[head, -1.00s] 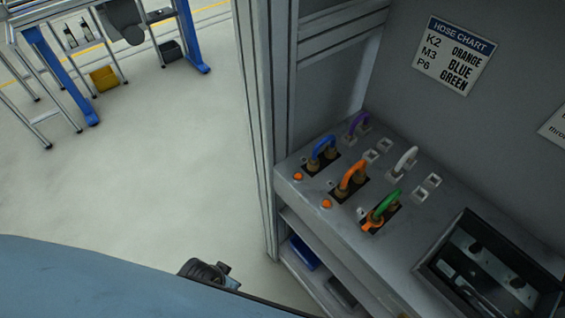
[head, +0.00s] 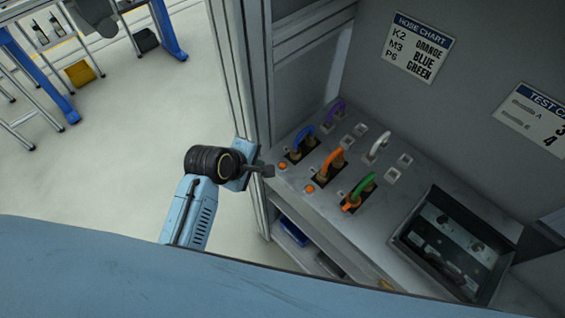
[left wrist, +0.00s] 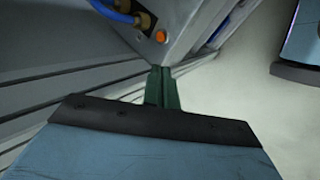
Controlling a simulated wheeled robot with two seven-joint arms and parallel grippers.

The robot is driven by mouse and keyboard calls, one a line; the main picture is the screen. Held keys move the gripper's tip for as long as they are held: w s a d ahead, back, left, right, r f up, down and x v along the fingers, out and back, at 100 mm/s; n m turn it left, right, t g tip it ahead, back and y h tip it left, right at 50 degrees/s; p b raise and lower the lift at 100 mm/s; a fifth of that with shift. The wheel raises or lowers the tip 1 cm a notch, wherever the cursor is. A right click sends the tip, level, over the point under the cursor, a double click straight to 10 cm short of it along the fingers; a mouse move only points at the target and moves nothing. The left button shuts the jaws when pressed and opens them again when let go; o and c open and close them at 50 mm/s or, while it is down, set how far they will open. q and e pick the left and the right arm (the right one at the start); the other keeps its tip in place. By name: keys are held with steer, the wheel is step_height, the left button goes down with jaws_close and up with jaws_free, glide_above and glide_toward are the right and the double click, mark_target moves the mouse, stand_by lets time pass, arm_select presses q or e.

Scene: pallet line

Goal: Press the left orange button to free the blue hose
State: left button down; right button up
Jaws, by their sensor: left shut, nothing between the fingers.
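The left orange button (head: 282,165) sits at the panel's left front corner, in front of the blue hose (head: 304,138). The blue hose is an arch with both ends in a dark socket plate. In the left wrist view the orange button (left wrist: 161,36) and part of the blue hose (left wrist: 112,12) show at the top. My left gripper (head: 268,171) is shut and empty, its tips just left of the button in the head view. In the left wrist view its fingers (left wrist: 162,72) are together below the button, apparently apart from it. My right gripper is not in view.
A second orange button (head: 309,188) sits near the orange hose (head: 332,158). The green hose (head: 364,184), white hose (head: 380,143) and purple hose (head: 336,110) stand close by. A vertical frame post (head: 238,100) rises left of the panel. A hose chart (head: 419,48) hangs behind.

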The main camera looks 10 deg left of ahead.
arm_select(q)
steer(key=w+d+r+n+t+h, duration=0.1)
steer(key=w+d+n, duration=0.3)
steer(key=w+n, duration=0.2)
steer(key=shift+w+n, duration=0.3)
steer(key=shift+w, duration=0.45)
steer(key=b, duration=0.1)
glide_above(283, 166)
steer(key=f, duration=0.5)
steer(key=a+f, duration=0.1)
steer(key=f, duration=0.1)
steer(key=shift+s+f, duration=0.3)
steer(key=shift+f, duration=0.1)
steer(key=shift+f+b, duration=0.4)
steer(key=shift+f, duration=0.1)
stand_by(0.5)
steer(key=shift+f, duration=0.4)
